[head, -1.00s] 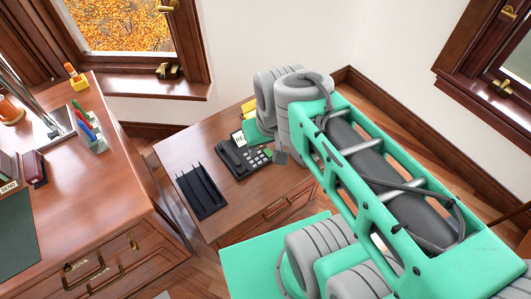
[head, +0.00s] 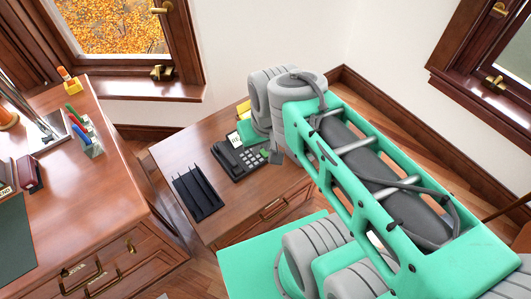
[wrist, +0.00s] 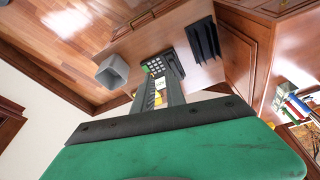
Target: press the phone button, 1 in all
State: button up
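A dark desk phone (head: 236,160) with a handset on its left and a keypad on its right sits on the small wooden cabinet (head: 215,215). It also shows near the top middle of the wrist view (wrist: 158,66). The fingers are empty. I cannot tell whether a fingertip touches the phone.
A black slotted tray (head: 197,192) lies left of the phone. A white card (head: 233,139) stands behind it. The larger desk (head: 85,190) with a pen holder (head: 86,138) is at left.

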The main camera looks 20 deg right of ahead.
aim_at(264, 154)
jog(key=u, duration=3.6)
jog(key=k, duration=1.4)
jog(key=z, duration=0.4)
